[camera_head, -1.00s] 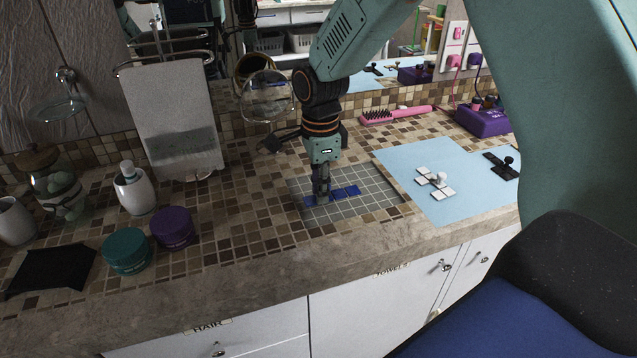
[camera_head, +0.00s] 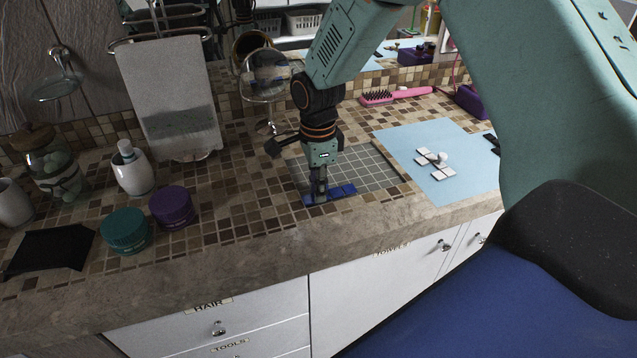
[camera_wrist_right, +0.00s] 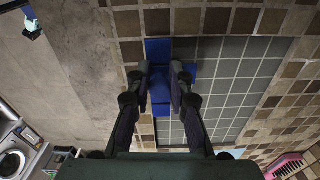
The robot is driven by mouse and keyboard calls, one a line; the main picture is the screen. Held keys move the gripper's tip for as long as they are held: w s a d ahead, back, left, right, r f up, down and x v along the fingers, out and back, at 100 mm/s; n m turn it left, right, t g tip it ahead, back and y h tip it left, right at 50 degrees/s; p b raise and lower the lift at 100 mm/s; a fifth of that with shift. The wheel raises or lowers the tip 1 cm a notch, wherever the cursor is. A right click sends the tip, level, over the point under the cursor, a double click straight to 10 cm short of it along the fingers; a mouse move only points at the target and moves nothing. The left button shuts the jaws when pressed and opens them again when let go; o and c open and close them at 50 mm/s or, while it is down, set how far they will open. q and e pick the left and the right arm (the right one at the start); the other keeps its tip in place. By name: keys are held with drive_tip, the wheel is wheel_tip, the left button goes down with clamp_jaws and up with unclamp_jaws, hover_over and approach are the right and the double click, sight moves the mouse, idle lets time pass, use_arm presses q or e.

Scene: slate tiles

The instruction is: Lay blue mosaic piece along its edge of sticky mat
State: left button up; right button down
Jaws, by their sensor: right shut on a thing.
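The blue mosaic piece (camera_head: 344,191) is held low at the front edge of the grey gridded sticky mat (camera_head: 376,172), by its left corner. My right gripper (camera_head: 319,197) points down and is shut on the piece. In the right wrist view, the blue piece (camera_wrist_right: 158,52) lies lengthwise along the mat's left border, with the fingers (camera_wrist_right: 161,92) on either side of it. The gridded mat (camera_wrist_right: 235,75) spreads to its right. Whether the piece touches the mat is hard to tell. My left gripper does not show.
White mosaic tiles with a knob (camera_head: 437,172) lie on a light blue sheet (camera_head: 455,143) at the right. Purple (camera_head: 173,207) and teal (camera_head: 125,228) jars and a black cloth (camera_head: 50,250) stand left. A pink brush (camera_head: 385,96) lies behind.

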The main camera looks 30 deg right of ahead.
drive_tip(key=shift+d+f, duration=0.15)
drive_tip(key=shift+d, duration=0.15)
drive_tip(key=shift+a+f, duration=0.1)
drive_tip(key=shift+a, duration=0.15)
drive_tip(key=shift+d+f, duration=0.2)
drive_tip(key=shift+f, duration=0.05)
drive_tip(key=shift+a+f, duration=0.1)
drive_tip(key=shift+a, duration=0.05)
drive_tip(key=shift+s+f, duration=0.1)
idle(0.7)
drive_tip(key=c, duration=1.1)
unclamp_jaws()
wheel_tip(320, 180, up, 12)
idle(0.4)
